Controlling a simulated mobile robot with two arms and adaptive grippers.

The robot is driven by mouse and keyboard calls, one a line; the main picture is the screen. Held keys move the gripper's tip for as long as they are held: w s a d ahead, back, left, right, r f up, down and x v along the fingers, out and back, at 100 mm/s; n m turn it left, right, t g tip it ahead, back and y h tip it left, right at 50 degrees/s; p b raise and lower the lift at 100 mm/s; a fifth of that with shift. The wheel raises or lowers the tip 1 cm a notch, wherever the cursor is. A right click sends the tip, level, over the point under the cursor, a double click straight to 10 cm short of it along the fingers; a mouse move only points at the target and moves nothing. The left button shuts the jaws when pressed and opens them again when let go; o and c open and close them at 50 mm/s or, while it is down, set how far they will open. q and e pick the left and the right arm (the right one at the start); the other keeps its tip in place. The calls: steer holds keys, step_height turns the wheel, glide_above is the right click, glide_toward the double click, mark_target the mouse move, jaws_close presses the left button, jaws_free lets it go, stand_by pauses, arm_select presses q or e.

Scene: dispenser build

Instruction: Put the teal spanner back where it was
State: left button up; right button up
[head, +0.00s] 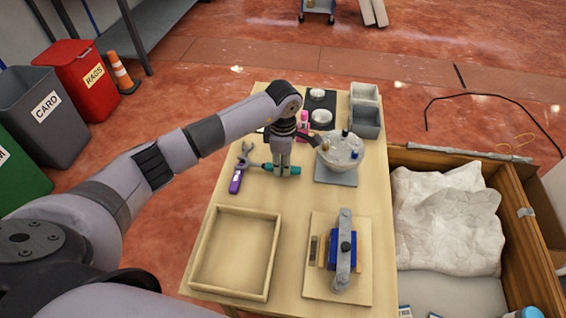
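My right gripper is not in view.
An empty wooden tray (195,246) is at the table's front left. A board (311,289) with a blue and grey fixture is front right. A round bowl-like dispenser (340,152) stands on a grey base right of my gripper. Grey bins (366,121) stand at the back right.

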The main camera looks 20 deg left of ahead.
arm_select(q)
steer(key=o, duration=0.5)
steer(key=shift+c, duration=0.2)
steer(key=shift+r, duration=0.1)
steer(key=shift+r, duration=0.15)
step_height(320, 180, up, 13)
stand_by(0.3)
